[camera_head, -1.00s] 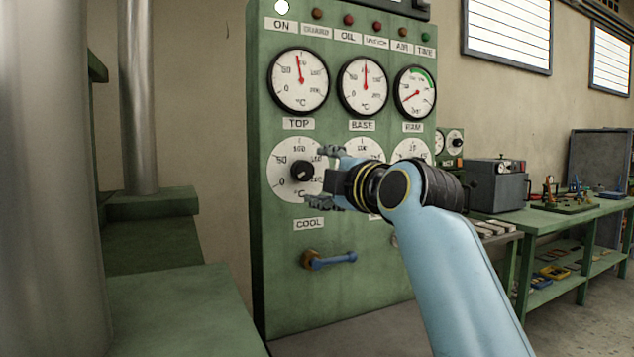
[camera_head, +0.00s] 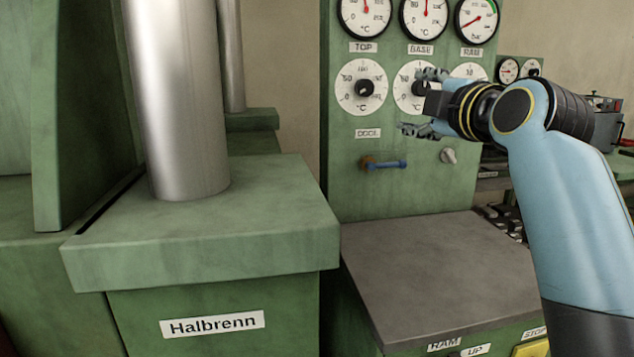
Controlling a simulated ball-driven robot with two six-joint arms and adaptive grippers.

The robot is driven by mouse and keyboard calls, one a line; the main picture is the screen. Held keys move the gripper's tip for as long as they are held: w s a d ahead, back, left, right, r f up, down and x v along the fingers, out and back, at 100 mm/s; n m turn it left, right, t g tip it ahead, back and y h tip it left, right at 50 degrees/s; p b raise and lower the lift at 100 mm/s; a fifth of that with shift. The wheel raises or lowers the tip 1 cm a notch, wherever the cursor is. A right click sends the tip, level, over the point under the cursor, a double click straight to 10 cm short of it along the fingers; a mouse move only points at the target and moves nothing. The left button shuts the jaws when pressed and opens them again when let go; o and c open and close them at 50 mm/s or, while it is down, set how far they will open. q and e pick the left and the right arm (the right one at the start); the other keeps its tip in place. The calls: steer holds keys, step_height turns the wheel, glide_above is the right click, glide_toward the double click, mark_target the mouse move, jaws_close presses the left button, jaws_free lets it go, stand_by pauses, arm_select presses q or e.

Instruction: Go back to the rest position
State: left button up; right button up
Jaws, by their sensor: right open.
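My right gripper (camera_head: 415,106) is open and empty. Its fingers point left, in front of the green control panel (camera_head: 345,200), and hide part of the second dial. My blue right arm comes in from the lower right. The left gripper is not in view. The dial under the TOP gauge, with its black knob (camera_head: 366,88), shows just left of the gripper. A blue lever (camera_head: 387,165) sits low on the panel, with a grey knob (camera_head: 449,156) to its right.
A green machine block (camera_head: 210,235) labelled Halbrenn carries a thick metal column (camera_head: 180,100) at the left. A flat grey-topped console (camera_head: 430,270) stands below the panel, with RAM and UP labels on its front. A bench with equipment lies behind my arm at the right.

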steer(key=s+d+f+m+g+h, duration=0.1)
steer(key=s+d+f+m+g, duration=0.25)
steer(key=s+f, duration=0.6)
steer(key=s+d+f+m+g+h, duration=0.1)
steer(key=s+d+f+m+g, duration=0.15)
steer(key=s+f+m, duration=0.65)
steer(key=s+d+f+m+g+h, duration=0.15)
steer(key=s+f+g, duration=0.35)
steer(key=s, duration=0.5)
steer(key=s+d+f+m+g+h, duration=0.1)
steer(key=s+d+f+m+g, duration=0.2)
steer(key=s+f, duration=0.55)
steer(key=s+d+f+g+b, duration=0.1)
steer(key=s+f, duration=0.1)
steer(key=f, duration=1.1)
steer(key=s+d+f, duration=0.2)
steer(key=f, duration=1.1)
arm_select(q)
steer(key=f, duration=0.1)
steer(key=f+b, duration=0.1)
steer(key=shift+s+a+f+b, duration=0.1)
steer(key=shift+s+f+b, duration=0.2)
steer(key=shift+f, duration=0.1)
arm_select(e)
steer(key=s+d+f+g, duration=0.1)
steer(key=s+f, duration=1.6)
steer(key=s, duration=0.1)
steer(key=shift+f+m, duration=0.4)
steer(key=shift+s+g, duration=0.15)
steer(key=shift+g, duration=0.15)
